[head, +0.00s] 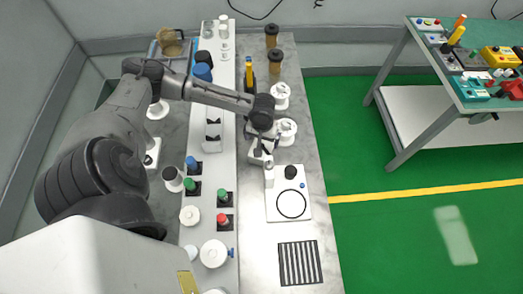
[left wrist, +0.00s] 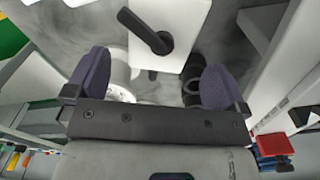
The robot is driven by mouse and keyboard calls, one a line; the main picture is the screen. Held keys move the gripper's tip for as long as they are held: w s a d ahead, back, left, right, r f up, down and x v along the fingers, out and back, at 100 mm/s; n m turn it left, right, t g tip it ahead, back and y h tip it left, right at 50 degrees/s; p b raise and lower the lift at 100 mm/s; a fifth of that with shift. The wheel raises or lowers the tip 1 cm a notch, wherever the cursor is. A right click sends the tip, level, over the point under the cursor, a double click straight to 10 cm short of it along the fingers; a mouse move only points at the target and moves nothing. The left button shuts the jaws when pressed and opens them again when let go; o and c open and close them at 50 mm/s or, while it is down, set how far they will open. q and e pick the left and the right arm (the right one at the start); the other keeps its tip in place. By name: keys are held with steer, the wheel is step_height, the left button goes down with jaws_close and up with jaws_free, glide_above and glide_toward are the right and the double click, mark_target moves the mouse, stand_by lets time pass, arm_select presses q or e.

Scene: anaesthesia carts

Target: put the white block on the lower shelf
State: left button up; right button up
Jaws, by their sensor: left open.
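My left gripper (head: 262,150) is over the right-hand worktop, beside the raised white shelf. It also shows in the left wrist view (left wrist: 152,82), with its two dark fingers wide apart. A small white block-like piece (head: 256,160) shows just below the gripper, partly hidden by it. I cannot tell whether the fingers touch it. In the left wrist view, a white body with a black lever (left wrist: 150,32) lies beyond and between the fingertips. My right gripper is not in view. Which surface is the lower shelf is unclear; a side table at the right has a white lower shelf (head: 420,100).
White round items (head: 287,130) stand close behind the gripper. A white device with a black ring (head: 291,204) and a striped grille (head: 300,263) lie in front. The raised white shelf (head: 228,150) holds several knobs and containers. The green floor (head: 400,240) is open.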

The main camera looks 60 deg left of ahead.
mark_target(262, 144)
arm_select(q)
steer(key=shift+s+d+f, duration=0.1)
steer(key=shift+f, duration=1.55)
steer(key=shift+s+f, duration=0.1)
steer(key=shift+f, duration=1.5)
steer(key=c, duration=1)
steer(key=shift+c, duration=0.2)
steer(key=shift+r, duration=0.1)
